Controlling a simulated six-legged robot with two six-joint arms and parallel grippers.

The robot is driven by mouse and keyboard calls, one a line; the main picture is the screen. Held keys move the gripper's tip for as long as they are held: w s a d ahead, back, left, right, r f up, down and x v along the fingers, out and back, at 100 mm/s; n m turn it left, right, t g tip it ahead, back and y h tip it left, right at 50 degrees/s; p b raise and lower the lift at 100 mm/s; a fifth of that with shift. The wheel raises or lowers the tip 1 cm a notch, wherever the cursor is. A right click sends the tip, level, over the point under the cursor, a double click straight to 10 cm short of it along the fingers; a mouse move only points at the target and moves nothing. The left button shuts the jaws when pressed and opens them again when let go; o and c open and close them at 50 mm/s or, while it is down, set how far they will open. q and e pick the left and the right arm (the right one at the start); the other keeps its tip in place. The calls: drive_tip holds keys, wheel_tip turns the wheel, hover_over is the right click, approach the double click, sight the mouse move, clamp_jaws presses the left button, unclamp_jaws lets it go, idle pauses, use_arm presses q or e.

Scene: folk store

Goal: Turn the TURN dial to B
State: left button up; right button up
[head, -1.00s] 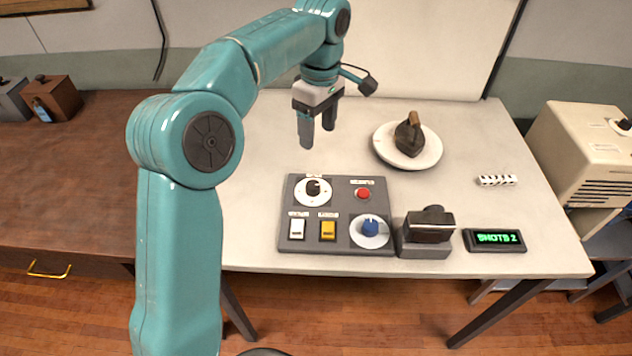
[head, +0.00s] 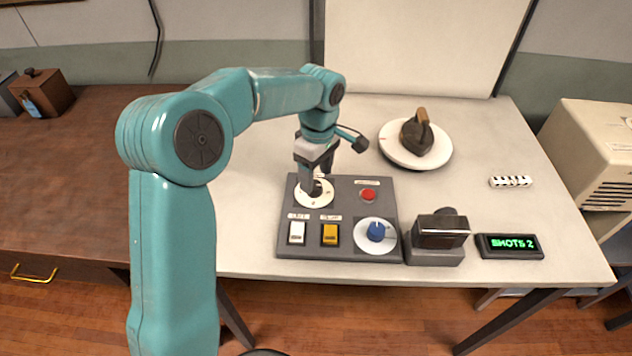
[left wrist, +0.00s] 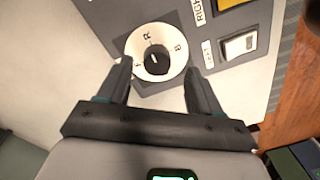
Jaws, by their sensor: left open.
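The dial with letters, a white disc (head: 326,198) with a black knob, sits at the upper left of the grey control panel (head: 346,222). In the left wrist view its knob (left wrist: 156,60) shows, with R and B legible on the disc; a third letter is partly hidden. The knob's light mark is too small to read surely. My left gripper (head: 318,174) is right above this dial. In the left wrist view my left gripper (left wrist: 157,74) is open, its fingers on either side of the knob. Contact cannot be told. My right gripper is not in view.
The panel also holds a red button (head: 368,195), a white switch (head: 297,232), a yellow switch (head: 330,234) and a blue knob (head: 376,231). A dark box (head: 436,238) and a display (head: 509,246) stand to the right. An iron (head: 417,133) rests on a white plate behind.

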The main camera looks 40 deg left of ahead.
sight(316, 185)
use_arm(q)
drive_tip(key=f, duration=0.2)
drive_tip(key=shift+w+a+f, duration=0.1)
drive_tip(key=shift+a+f, duration=0.1)
drive_tip(key=shift+f, duration=0.55)
drive_tip(key=shift+d, duration=0.1)
drive_tip(key=shift+c, duration=0.6)
drive_tip(key=c, duration=0.9)
drive_tip(key=shift+c, duration=0.2)
